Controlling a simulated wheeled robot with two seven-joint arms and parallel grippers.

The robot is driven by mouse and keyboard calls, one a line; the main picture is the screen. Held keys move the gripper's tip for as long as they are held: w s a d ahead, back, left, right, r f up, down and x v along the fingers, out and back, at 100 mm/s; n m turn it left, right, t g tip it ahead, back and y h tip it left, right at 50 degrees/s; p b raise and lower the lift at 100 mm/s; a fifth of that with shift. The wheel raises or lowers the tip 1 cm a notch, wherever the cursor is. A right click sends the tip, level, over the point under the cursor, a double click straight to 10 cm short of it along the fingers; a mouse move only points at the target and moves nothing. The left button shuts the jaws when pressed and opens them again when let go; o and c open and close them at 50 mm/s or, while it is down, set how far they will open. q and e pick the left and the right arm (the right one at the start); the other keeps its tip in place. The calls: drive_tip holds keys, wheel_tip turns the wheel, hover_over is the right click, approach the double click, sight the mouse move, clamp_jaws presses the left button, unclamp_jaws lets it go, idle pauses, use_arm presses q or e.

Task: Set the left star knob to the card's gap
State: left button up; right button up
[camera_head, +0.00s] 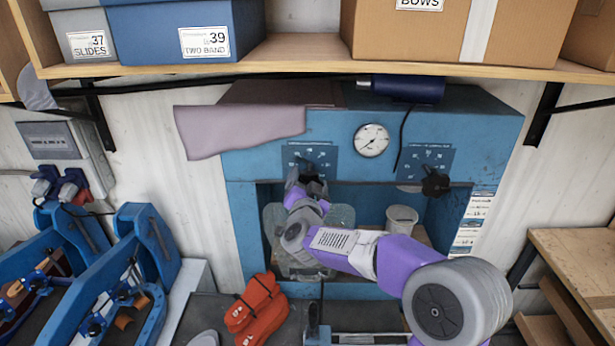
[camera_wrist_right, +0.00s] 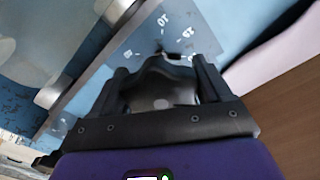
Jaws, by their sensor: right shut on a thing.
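The left star knob (camera_head: 314,184) is dark and sits at the lower edge of the left dial plate (camera_head: 322,158) on the blue press. My right gripper (camera_head: 306,187) is at this knob, its fingers shut around it. In the right wrist view the dark knob (camera_wrist_right: 162,88) sits between the two black fingers (camera_wrist_right: 160,82), and part of the dial's white numbers shows beyond. The knob's pointer is hidden, so its setting cannot be read. Several small printed cards (camera_head: 470,227) are on the press's right side; their text is too small to read. My left gripper is out of view.
The right star knob (camera_head: 436,184) sits below its own dial plate (camera_head: 428,160). A round gauge (camera_head: 371,140) is between the dials. A pink cloth (camera_head: 240,131) hangs over the press's top left. A white cup (camera_head: 402,219) stands in the opening.

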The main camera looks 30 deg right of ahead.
drive_tip(key=n+p, duration=0.1)
drive_tip(key=n, duration=0.2)
drive_tip(key=shift+n, duration=0.4)
drive_tip(key=n, duration=0.3)
drive_tip(key=shift+d+f+p, duration=0.1)
drive_tip(key=shift+f+p, duration=0.05)
drive_tip(key=shift+p, duration=0.25)
drive_tip(key=n, duration=0.6)
drive_tip(key=shift+s+d, duration=0.1)
drive_tip(key=shift+s, duration=0.05)
drive_tip(key=n, duration=0.5)
drive_tip(key=shift+d, duration=0.1)
drive_tip(key=shift+n, duration=0.3)
drive_tip(key=o, duration=0.7)
drive_tip(key=shift+o, duration=1.3)
drive_tip(key=shift+s, duration=0.1)
drive_tip(key=shift+r, duration=0.2)
